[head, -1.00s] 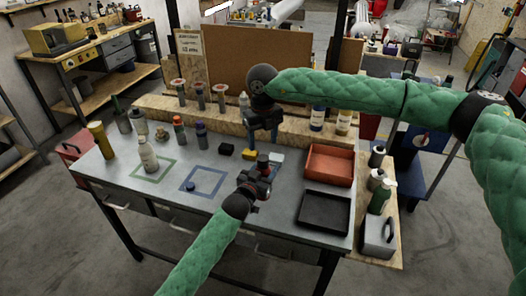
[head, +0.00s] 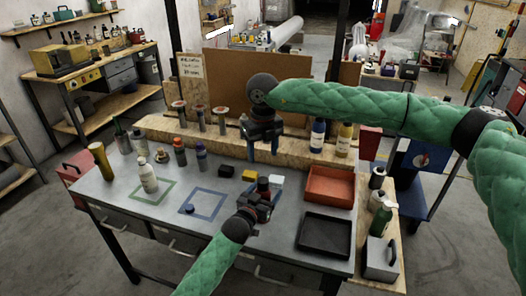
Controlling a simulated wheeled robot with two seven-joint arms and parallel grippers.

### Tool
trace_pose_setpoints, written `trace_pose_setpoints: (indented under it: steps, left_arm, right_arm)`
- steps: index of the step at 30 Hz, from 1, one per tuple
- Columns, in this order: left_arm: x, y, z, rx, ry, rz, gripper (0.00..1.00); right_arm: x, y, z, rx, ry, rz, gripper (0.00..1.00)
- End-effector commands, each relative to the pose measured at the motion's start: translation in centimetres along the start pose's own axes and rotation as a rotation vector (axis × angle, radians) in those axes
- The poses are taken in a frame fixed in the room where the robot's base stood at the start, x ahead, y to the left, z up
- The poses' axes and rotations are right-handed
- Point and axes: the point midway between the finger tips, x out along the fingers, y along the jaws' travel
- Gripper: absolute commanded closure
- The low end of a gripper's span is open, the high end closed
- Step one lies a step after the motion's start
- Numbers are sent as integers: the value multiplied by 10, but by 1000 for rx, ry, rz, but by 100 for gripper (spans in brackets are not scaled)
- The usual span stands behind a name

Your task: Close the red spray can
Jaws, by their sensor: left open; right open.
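A small red can with a dark top (head: 264,185), which looks like the red spray can, stands at my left gripper (head: 262,201), the lower one. This gripper is open over the middle of the grey table, and its fingers partly hide the can. I cannot tell whether they touch it. My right gripper (head: 263,150) is open and empty, with its fingers pointing down above and behind the can. A small dark blue round piece (head: 189,209), perhaps a cap, lies at the blue square outline (head: 222,197).
A white bottle (head: 148,180) stands by the green square outline. A red tray (head: 330,184) and a black tray (head: 325,234) are at right. Several bottles line the back left.

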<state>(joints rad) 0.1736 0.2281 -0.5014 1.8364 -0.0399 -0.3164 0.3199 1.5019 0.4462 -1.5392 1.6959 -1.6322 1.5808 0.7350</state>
Motion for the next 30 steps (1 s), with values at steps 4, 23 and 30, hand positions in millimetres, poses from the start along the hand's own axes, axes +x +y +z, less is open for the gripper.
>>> trace_pose_setpoints:
  steps: [4, 23, 30]
  left_arm:
    - [-3, 0, 1, 0, 1, 0, 25]
    - [-76, 0, 2, 0, -1, 0, 25]
    - [-78, 0, 0, 0, 0, 0, 25]
  right_arm:
    - [2, 0, 0, 0, 0, 0, 41]
    - [31, 0, 0, 0, 0, 0, 41]
    - [31, 0, 0, 0, 0, 0, 41]
